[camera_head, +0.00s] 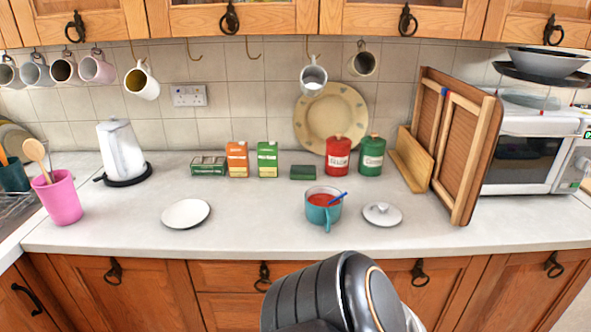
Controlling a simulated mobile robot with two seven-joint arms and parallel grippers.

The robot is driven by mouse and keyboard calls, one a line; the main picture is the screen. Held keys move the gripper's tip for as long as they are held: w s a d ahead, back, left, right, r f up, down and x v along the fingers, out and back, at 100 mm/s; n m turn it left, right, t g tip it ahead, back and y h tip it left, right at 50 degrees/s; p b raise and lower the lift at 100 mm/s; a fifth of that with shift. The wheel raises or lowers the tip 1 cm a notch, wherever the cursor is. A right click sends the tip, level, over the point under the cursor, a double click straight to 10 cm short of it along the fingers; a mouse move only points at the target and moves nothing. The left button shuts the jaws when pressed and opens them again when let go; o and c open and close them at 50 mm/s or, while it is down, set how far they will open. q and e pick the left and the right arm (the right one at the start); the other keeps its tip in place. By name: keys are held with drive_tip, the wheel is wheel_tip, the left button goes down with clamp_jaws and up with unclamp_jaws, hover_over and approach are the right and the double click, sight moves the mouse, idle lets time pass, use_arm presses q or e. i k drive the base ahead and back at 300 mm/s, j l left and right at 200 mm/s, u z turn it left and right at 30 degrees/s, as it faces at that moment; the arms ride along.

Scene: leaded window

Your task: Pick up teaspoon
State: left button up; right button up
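A teal mug (323,213) with red contents stands upright near the front of the counter. A thin blue handle (338,199) leans out of it to the upper right. It looks like the teaspoon's handle, and its lower end is hidden in the red contents. No other spoon of teaspoon size shows. A dark ribbed link of my arm rises at the bottom centre, in front of the cupboards and below the mug. Neither of my grippers shows in the head view.
A white lid (382,214) lies right of the mug and a white saucer (186,213) lies to the left. Boxes, including an orange one (237,159), and a red canister (338,154) stand behind. The counter (255,225) is clear between saucer and mug.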

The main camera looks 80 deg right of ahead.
sight(342, 195)
drive_tip(key=z, duration=2.75)
